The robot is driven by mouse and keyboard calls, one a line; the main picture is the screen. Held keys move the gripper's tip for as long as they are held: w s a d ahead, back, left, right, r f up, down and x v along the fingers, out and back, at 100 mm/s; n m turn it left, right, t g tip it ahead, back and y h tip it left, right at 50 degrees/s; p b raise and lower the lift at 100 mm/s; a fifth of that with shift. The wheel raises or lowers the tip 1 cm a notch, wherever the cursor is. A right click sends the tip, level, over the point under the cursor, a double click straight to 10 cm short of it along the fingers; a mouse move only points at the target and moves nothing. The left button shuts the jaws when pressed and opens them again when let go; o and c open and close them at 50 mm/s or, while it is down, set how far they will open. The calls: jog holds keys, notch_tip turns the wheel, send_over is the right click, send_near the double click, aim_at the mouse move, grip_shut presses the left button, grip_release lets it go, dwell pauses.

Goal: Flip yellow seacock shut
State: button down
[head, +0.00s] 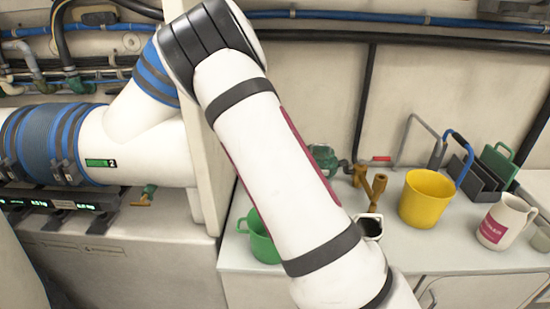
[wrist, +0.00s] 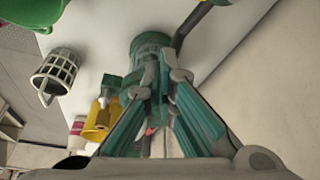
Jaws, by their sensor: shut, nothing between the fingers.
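A yellow-brass fitting (head: 377,188) stands upright on the white counter, with a second brass piece beside it. A red lever (head: 381,158) is on the pipe behind them. I cannot tell for certain which is the yellow seacock. My gripper (wrist: 156,88) is shut and empty in the wrist view, its tips over the green cylindrical fitting (wrist: 151,44). A yellow object (wrist: 97,122) shows left of the fingers, partly hidden. My arm hides the gripper in the head view.
A green mug (head: 262,240), a white strainer cup (head: 369,227), a yellow bucket (head: 428,198) and a white mug (head: 506,222) stand on the counter. A dark rack (head: 476,177) is behind. A pale upright panel (head: 205,150) divides off the left side.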

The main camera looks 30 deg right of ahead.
jog(key=shift+v, duration=1.2)
